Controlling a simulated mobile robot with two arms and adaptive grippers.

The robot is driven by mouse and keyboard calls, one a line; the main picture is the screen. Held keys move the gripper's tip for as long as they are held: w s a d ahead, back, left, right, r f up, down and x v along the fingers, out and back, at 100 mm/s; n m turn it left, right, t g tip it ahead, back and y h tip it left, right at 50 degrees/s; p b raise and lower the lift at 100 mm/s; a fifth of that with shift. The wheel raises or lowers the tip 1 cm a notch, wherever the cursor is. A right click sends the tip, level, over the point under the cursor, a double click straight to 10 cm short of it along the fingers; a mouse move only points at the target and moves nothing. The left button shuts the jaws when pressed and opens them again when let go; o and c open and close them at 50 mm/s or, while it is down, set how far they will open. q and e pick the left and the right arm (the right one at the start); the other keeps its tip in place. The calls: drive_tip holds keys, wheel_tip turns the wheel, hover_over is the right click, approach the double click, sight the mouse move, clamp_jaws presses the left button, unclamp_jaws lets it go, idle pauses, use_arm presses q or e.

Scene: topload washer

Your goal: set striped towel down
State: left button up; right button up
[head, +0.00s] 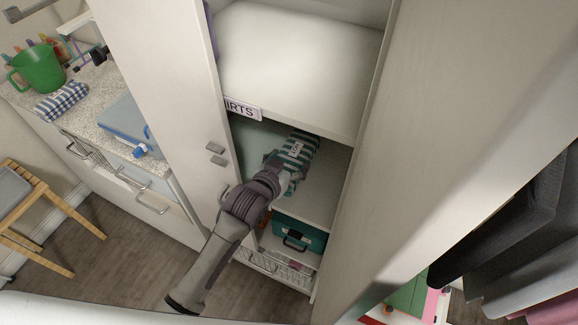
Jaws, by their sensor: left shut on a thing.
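A green-and-white striped towel (299,147) with a small printed label is at the middle shelf (322,198) of an open cabinet. My left gripper (283,168) reaches in from the lower left and is shut on the near end of the towel. The fingertips are partly hidden by the towel and my wrist. I cannot tell whether the towel touches the shelf. My right gripper is not in view.
Above is an empty shelf (300,70) with a label (243,109) ending in "IRTS". Below is a teal case (299,236). The cabinet's side panel (440,140) is at right. A counter (93,104) holds a green mug (40,70) and checked cloth (62,101).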

use_arm(q)
drive_tip(key=shift+w+f, duration=0.35)
drive_tip(key=shift+w, duration=0.1)
wheel_tip(320, 180, down, 3)
drive_tip(key=shift+f+p, duration=0.15)
drive_tip(key=shift+p, duration=0.2)
drive_tip(key=shift+f, duration=0.2)
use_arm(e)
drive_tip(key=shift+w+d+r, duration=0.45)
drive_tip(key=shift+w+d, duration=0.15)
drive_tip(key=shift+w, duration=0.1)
use_arm(q)
drive_tip(key=shift+f, duration=0.2)
drive_tip(key=o, duration=1.1)
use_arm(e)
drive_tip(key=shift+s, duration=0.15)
